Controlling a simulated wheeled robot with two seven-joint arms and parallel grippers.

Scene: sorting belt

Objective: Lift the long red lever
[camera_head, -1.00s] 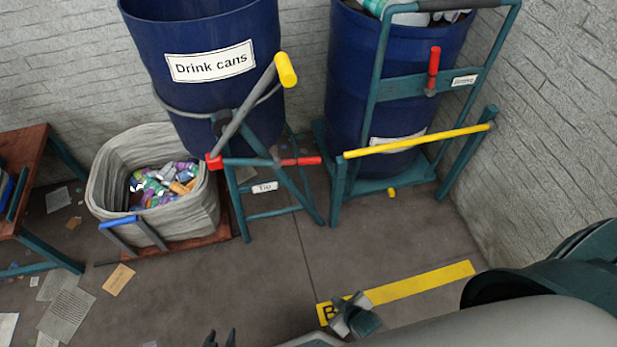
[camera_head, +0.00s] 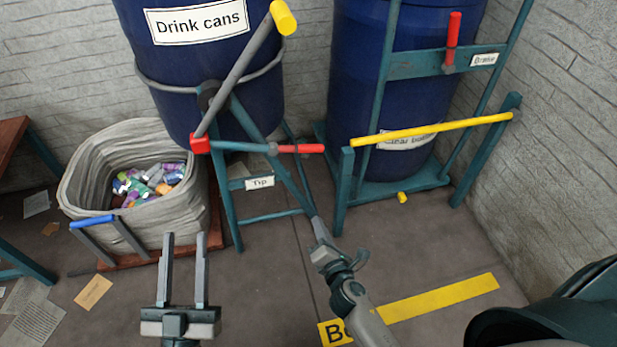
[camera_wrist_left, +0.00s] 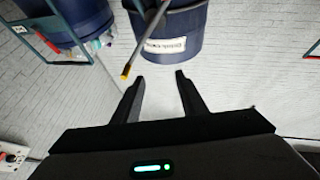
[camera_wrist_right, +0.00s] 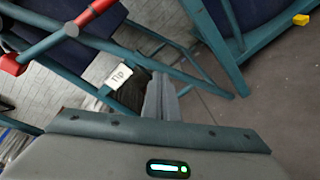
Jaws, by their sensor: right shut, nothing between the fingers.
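A lever with a red grip (camera_head: 302,148) sticks out level to the right on the teal frame under the drink-cans barrel, above the "Tip" plate (camera_head: 260,183). In the right wrist view the red grip (camera_wrist_right: 96,12) is at the top left. A shorter red handle (camera_head: 453,30) stands upright by the "Brake" plate on the right frame. My right gripper (camera_head: 318,226) is shut and empty, below the level lever and apart from it. Its fingers (camera_wrist_right: 161,92) point toward the Tip frame. My left gripper (camera_head: 184,240) is open and empty, in front of the grey basket.
The blue drink-cans barrel (camera_head: 200,80) has a grey bar with a yellow end (camera_head: 283,17). A grey basket (camera_head: 85,190) holds several cans. A yellow bar (camera_head: 430,132) crosses before the right barrel (camera_head: 400,90). Papers lie on the floor at left; the middle floor is clear.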

